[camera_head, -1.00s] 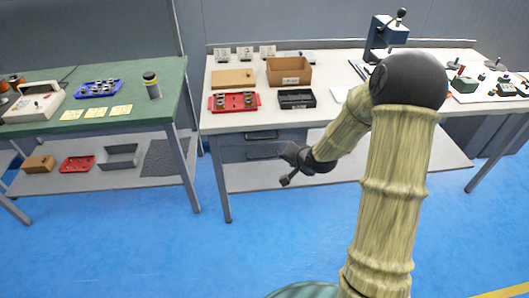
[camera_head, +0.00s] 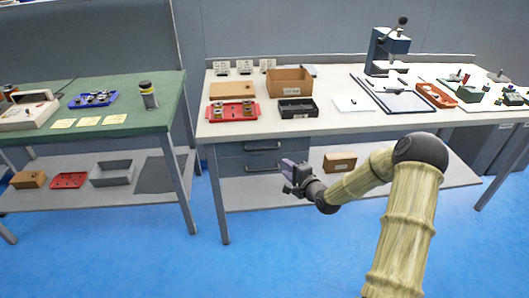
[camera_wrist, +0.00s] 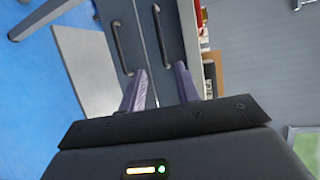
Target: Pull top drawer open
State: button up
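The grey drawer unit hangs under the white workbench. Its top drawer (camera_head: 232,150) looks shut, with a dark bar handle (camera_head: 263,147). A lower drawer (camera_head: 232,170) with a similar handle (camera_head: 264,168) sits beneath it. My gripper (camera_head: 286,168) is in front of the unit, near its right side, and hides part of the lower drawer. In the wrist view my gripper (camera_wrist: 160,85) is open and empty, its two purple fingers apart. There the view is turned on its side. The top handle (camera_wrist: 161,36) appears ahead, between the finger directions, not touched; the lower handle (camera_wrist: 122,48) is left of it.
The white workbench (camera_head: 340,122) holds a red tray (camera_head: 210,113), a black bin (camera_head: 297,108) and a cardboard box (camera_head: 290,82). A small box (camera_head: 340,161) stands on the shelf below. A green table (camera_head: 170,92) stands left. The blue floor in front is clear.

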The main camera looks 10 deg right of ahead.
jog(key=b+x, duration=0.2)
jog(key=x, duration=1.4)
jog(key=shift+w+a, duration=0.2)
jog(key=shift+w, duration=0.15)
jog(key=shift+f, duration=0.1)
grip_shut()
